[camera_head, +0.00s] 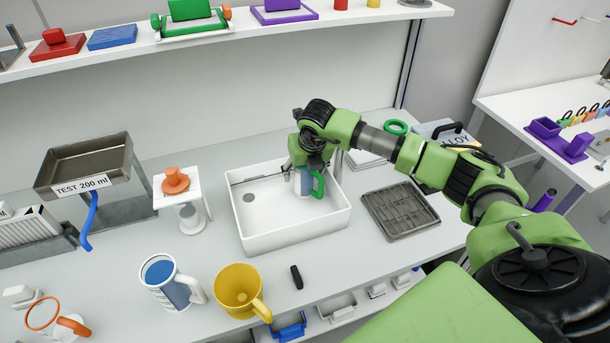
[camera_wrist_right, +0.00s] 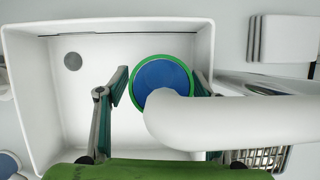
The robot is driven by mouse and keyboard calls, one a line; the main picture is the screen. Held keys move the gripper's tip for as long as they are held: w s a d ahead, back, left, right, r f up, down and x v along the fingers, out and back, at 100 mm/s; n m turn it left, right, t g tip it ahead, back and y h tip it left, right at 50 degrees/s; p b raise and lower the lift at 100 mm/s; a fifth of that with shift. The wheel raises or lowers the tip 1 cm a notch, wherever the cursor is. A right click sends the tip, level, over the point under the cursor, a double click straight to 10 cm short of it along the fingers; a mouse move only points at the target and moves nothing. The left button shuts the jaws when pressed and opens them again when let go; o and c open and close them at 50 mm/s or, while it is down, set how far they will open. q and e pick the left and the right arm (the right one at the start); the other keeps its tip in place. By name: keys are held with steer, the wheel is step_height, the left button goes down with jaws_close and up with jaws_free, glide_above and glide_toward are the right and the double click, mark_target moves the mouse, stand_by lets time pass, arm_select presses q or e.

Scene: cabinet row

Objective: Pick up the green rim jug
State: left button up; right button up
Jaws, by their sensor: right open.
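The green rim jug (camera_head: 304,185) stands in the white sink basin, its green handle toward the right in the head view. My right gripper (camera_head: 308,168) comes down over it from above and hides its top there. In the right wrist view the jug (camera_wrist_right: 157,76) shows a green rim around a blue inside. The fingers of my right gripper (camera_wrist_right: 160,88) are open, one on each side of the jug, with a gap visible on the left. A thick white curved tube covers part of the jug in this view. My left gripper is not in view.
The basin (camera_head: 290,235) has raised walls around the jug. A blue-and-white mug (camera_head: 172,284) and a yellow mug (camera_head: 240,287) stand near the counter's front. A grey rack (camera_head: 400,210) lies right of the basin. A small white stand (camera_head: 180,188) is left of it.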

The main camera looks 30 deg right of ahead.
steer(key=c, duration=1.5)
steer(key=shift+r, duration=0.1)
